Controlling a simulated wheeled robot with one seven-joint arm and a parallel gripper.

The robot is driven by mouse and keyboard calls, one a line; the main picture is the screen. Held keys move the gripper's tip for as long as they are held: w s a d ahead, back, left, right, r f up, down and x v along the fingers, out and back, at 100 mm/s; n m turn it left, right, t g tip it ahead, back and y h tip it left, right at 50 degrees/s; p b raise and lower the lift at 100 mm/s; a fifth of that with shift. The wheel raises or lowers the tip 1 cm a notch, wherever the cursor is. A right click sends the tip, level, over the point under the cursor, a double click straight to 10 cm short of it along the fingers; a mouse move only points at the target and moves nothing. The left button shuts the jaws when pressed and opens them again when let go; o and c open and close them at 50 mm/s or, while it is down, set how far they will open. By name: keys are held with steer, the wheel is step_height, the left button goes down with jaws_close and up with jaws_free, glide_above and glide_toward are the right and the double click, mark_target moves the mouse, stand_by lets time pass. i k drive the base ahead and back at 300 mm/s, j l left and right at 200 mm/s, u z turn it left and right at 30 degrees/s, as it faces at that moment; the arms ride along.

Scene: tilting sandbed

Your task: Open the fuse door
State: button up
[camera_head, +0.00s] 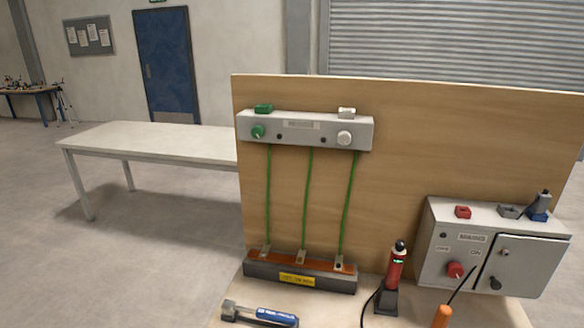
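A grey control box (447,240) stands at the right against the wooden board. A light grey door (530,266) covers the right part of its front. The door has a small dark knob (495,283) near its lower left corner. It looks shut or nearly so; I cannot tell whether it is latched. A red knob (455,269) between OFF and ON marks is left of the door. My gripper is not in view.
An orange handle (441,316) with a thin dark shaft reaches up before the door. A blue-handled tool (275,316) lies front left. Green wires (308,200) hang from the upper grey bar (300,130).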

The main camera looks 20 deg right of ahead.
mark_target(531, 264)
steer(key=k+z, duration=0.2)
steer(key=z, duration=0.3)
steer(key=k+z, duration=0.15)
steer(key=z, duration=0.35)
steer(key=k+z, duration=0.2)
steer(key=z, duration=0.3)
